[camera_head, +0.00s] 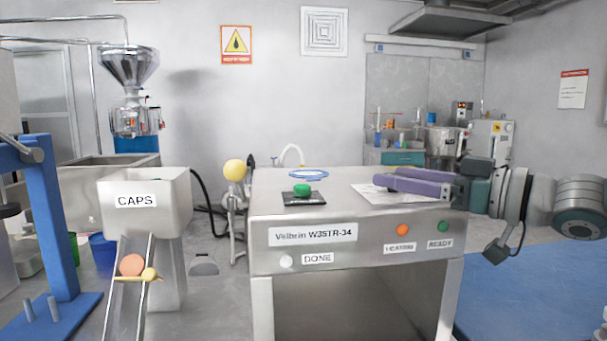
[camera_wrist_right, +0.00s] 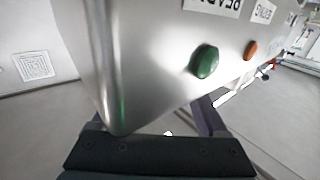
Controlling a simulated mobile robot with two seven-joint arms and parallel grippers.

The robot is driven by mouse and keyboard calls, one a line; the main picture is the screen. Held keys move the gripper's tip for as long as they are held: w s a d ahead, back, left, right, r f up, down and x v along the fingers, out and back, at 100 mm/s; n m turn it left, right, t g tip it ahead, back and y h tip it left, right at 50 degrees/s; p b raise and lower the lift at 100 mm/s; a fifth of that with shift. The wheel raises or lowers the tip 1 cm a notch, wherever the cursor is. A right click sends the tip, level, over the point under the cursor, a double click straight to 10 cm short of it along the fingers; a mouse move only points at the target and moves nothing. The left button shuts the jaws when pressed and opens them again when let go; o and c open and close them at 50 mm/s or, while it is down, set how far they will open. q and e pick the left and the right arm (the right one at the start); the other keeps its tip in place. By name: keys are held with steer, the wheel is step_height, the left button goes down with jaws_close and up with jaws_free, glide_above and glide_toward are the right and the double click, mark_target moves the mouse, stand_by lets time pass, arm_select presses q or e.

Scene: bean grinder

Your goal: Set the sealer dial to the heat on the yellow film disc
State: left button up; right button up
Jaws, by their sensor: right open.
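A steel machine (camera_head: 355,233) with labels DONE, HEATING and READY stands in the middle of the head view. On its top sits a green knob (camera_head: 302,188) on a black plate (camera_head: 304,199), which may be the sealer dial; its setting is too small to read. A blue ring (camera_head: 308,174) lies behind it. A printed white sheet (camera_head: 385,194) lies to the right, partly under my right gripper (camera_head: 388,178). That gripper has purple fingers, is open and empty, and points left, apart from the knob. I cannot clearly identify a yellow film disc. My left gripper is not in view.
A CAPS bin (camera_head: 140,218) with a chute (camera_head: 127,310) holding an orange ball (camera_head: 131,264) stands at left, near a blue post (camera_head: 55,235). A yellow ball (camera_head: 234,170) stands behind the machine's left corner. The right wrist view shows green (camera_wrist_right: 204,61) and orange (camera_wrist_right: 250,49) buttons or lamps close by.

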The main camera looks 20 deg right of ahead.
steer(key=shift+c, duration=0.2)
jaws_close()
stand_by(0.5)
